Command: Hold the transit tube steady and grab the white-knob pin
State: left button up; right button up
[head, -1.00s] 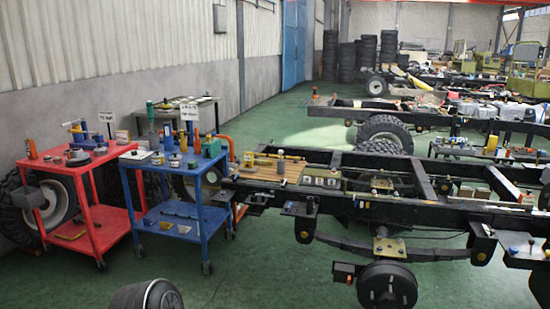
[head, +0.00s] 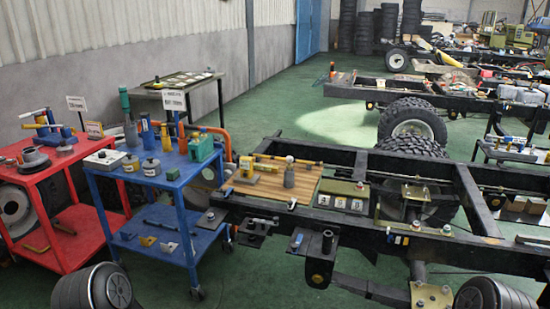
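A grey upright cylinder (head: 289,177), which looks like the transit tube, stands on the wooden board (head: 300,190) on the black chassis frame. A small pale knob (head: 290,159) shows at its top and looks like the white-knob pin; how deep it sits cannot be seen. Neither of my grippers is in view.
A yellow bar and a yellow block (head: 247,167) lie on the board near the cylinder. A number plate (head: 342,202) lies to its right. A blue cart (head: 150,180) and a red cart (head: 40,175) stand left, loaded with tools.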

aim_at(290, 159)
jog(key=i+j+z, duration=0.1)
jog(key=i+j, duration=0.2)
jog(key=i+j+z, duration=0.15)
jog(key=j, duration=0.3)
jog(key=i+j+z, duration=0.1)
jog(key=i+j, duration=0.25)
jog(key=i+j+z, duration=0.15)
jog(key=j, duration=0.3)
jog(key=i, duration=0.05)
